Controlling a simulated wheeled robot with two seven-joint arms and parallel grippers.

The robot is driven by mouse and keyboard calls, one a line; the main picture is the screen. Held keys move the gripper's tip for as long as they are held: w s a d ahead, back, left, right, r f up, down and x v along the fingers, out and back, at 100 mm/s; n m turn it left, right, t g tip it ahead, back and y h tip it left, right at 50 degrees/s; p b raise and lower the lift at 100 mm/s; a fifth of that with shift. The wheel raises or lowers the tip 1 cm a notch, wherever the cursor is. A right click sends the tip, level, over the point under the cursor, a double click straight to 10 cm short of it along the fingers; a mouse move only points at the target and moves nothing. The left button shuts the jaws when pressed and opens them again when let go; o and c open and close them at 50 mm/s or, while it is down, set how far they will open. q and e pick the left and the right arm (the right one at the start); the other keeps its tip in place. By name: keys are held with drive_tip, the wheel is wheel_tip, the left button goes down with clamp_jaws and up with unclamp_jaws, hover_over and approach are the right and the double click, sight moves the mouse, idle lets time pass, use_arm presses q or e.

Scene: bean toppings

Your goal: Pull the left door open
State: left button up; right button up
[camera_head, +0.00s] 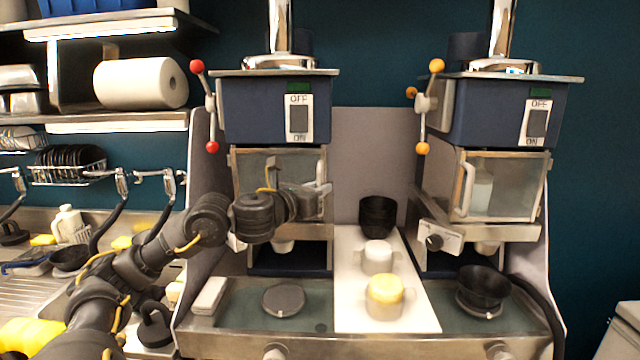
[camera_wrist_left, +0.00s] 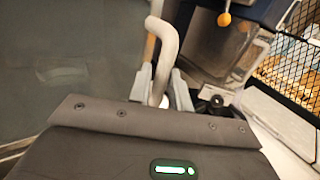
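The left door (camera_head: 258,172) is the glass front of the left machine, under its blue housing; whether it stands ajar I cannot tell. My left gripper (camera_head: 318,202) is in front of its right side and covers part of it. In the left wrist view, the pale, curved door handle (camera_wrist_left: 165,42) passes between the two fingers of my left gripper (camera_wrist_left: 160,88). The fingers are close together around it, so the gripper looks shut on the handle. My right gripper is not in view.
A second machine with its own glass door (camera_head: 503,186) stands at the right. A white board (camera_head: 350,318) with cups (camera_head: 385,296) lies between the machines. A dark round lid (camera_head: 283,300) lies in front of the left machine. A red-knobbed lever (camera_head: 204,110) is above left.

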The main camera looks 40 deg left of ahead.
use_arm(q)
drive_tip(key=shift+w, duration=0.5)
clamp_jaws()
